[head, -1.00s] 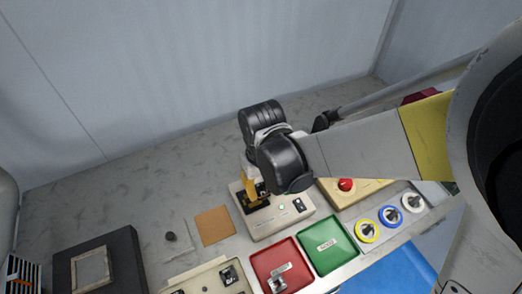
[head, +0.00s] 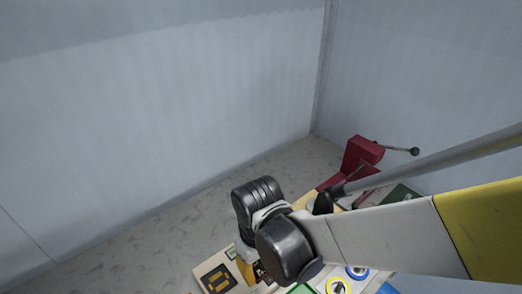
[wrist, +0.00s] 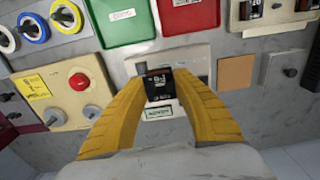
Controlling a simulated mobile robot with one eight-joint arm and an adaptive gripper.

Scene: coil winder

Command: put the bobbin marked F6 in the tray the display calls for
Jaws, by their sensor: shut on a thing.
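I cannot read the marks surely. Behind it is a pale device with a small green label (wrist: 159,112). A green tray (wrist: 122,22) and a red tray (wrist: 190,14) lie beyond the fingers, each with a white label too blurred to read. In the head view my gripper (head: 250,268) is partly hidden by my wrist, beside a dark frame on the pale device (head: 203,284).
A panel with a red button (wrist: 75,80) stands left in the wrist view, near yellow, blue and white ringed knobs. An orange-brown square (wrist: 235,72) lies at right. In the head view a red machine with a lever (head: 362,156) stands by the wall corner.

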